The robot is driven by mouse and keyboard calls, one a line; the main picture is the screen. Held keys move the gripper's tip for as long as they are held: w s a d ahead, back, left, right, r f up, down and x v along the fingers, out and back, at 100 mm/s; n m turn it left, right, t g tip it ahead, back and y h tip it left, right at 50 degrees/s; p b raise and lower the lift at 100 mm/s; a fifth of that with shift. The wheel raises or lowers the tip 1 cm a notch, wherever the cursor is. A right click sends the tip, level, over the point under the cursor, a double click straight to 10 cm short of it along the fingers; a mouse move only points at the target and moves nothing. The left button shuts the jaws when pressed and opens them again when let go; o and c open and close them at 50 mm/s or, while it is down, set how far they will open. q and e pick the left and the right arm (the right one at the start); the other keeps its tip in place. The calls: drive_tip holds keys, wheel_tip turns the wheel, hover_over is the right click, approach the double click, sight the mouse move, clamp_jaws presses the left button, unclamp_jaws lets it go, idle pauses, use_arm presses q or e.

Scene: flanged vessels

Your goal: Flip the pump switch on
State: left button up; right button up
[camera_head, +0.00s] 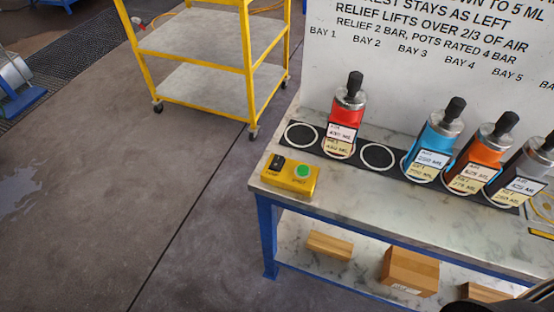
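A yellow control box (290,184) sits at the near left corner of the bench top. A black rocker switch (278,162) is on the left of its top face. A round green button (302,171) is to the right of the switch. Small labels are printed below both, too small to read surely. I cannot tell which way the switch is set. Neither of my grippers is in view. Dark parts at the bottom right edge are cut off, and I cannot tell what they are.
A red vessel (346,116), a blue vessel (433,142), an orange vessel (483,158) and a grey vessel (527,172) stand behind on a black strip. Two ringed bays are empty. A sign (430,45) rises behind. Wooden blocks (410,270) lie below. A yellow cart (205,45) stands apart.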

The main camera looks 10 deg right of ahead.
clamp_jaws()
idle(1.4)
